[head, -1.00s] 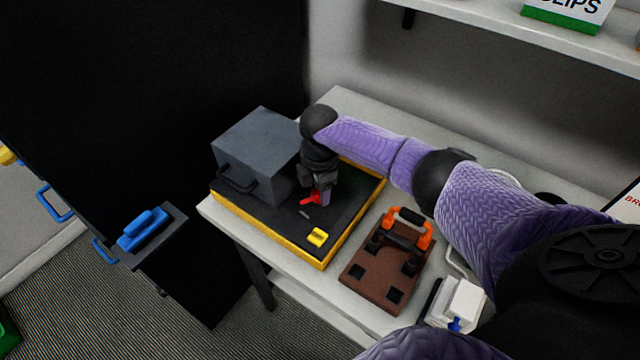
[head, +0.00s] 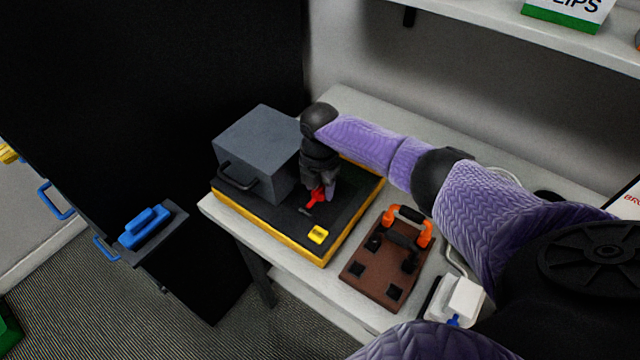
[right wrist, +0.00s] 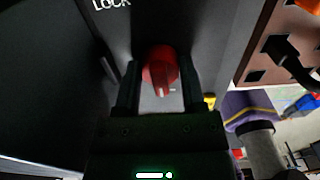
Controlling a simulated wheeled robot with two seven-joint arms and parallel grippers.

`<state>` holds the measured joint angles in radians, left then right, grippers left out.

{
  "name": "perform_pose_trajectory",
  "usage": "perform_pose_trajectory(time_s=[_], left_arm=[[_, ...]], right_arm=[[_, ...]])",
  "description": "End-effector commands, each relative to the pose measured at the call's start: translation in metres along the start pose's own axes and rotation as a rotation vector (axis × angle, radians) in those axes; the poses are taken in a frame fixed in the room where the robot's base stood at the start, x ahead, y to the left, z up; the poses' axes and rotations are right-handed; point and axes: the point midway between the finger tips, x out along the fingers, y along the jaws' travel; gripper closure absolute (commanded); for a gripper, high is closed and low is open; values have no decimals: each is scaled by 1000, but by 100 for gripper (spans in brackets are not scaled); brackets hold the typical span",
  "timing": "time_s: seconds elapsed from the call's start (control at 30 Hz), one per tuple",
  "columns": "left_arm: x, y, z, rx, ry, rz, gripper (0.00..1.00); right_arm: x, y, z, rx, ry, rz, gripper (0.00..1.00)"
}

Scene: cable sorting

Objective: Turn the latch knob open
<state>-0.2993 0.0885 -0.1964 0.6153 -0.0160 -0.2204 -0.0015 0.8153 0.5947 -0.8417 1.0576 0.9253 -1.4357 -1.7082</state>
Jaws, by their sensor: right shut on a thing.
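The red latch knob (head: 317,195) stands on the black top of a yellow-edged board (head: 285,248), beside a dark grey box (head: 257,145) with a handle. My right gripper (head: 321,186) points down over the knob and is shut on it. In the right wrist view the red knob (right wrist: 160,72) sits between the two dark fingers of my right gripper (right wrist: 158,92), with a "LOCK" label (right wrist: 111,4) on the dark surface near the top. The fingers hide the knob's sides. My left gripper is not in view.
A yellow piece (head: 317,234) lies on the board's front part. A brown board (head: 375,275) with an orange-ended handle (head: 408,226) lies to the right. A white device (head: 462,300) is near the table's right side. A black cabinet with a blue handle (head: 146,228) stands left.

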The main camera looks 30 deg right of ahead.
Motion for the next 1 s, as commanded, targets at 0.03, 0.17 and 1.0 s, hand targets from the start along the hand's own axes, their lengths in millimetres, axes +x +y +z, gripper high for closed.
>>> perform_pose_trajectory(time_s=[0.03,0.17,1.0], left_arm=[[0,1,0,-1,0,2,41],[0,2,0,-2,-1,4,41],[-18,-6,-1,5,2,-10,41]], right_arm=[[-1,1,0,-3,1,2,100],[-1,1,0,-4,1,2,100],[-46,1,1,-3,-2,4,13]])
